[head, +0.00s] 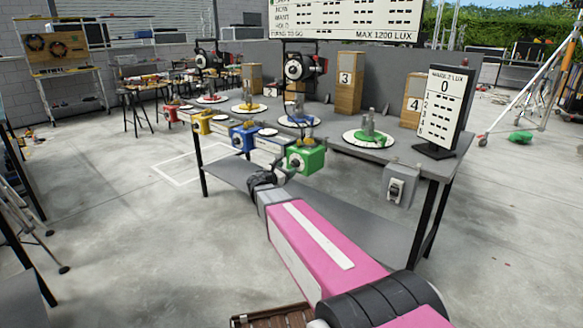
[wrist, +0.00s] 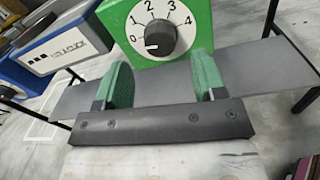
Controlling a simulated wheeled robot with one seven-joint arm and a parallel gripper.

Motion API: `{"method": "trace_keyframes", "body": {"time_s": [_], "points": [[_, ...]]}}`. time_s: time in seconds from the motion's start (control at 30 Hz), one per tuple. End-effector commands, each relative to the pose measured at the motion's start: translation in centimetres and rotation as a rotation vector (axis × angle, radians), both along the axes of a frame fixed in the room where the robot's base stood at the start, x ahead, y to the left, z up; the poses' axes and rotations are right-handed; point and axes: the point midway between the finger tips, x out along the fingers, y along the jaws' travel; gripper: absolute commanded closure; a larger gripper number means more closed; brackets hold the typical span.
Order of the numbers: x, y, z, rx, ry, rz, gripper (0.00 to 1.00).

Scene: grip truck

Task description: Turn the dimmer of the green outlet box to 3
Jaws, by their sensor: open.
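The green outlet box (head: 311,159) hangs at the front edge of the grey table. In the wrist view the green box (wrist: 115,22) shows a white dial plate marked 0 to 4, with a round dark dimmer knob (wrist: 160,36) in its middle. A pale mark on the knob lies at its lower left, nearest the 0. My gripper (wrist: 161,67) is open and empty, with its green-padded fingers apart just in front of the knob and slightly below it. In the head view my gripper (head: 281,172) is at the box's left front, partly hidden by my wrist.
A blue outlet box (head: 243,137), a yellow one (head: 201,123) and a red one (head: 171,113) hang further left along the table (head: 385,150). A grey switch box (head: 398,186) hangs to the right. A display board (head: 444,110) reads 0. Open floor lies in front.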

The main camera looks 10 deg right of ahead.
Motion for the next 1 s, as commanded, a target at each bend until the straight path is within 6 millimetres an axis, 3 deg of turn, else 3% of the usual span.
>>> {"method": "trace_keyframes", "body": {"time_s": [0.3,0.63,0.67,0.8,1.0], "points": [[2.3,-2.8,0.0,0.002,0.0,-0.001,0.36],[2.4,-3.0,0.0,0.001,0.0,0.0,0.36],[2.4,-3.0,0.0,0.001,0.0,0.0,0.4],[2.4,-3.0,0.0,0.001,0.0,0.0,0.85],[2.4,-3.0,0.0,0.003,-0.002,0.0,0.86]]}}
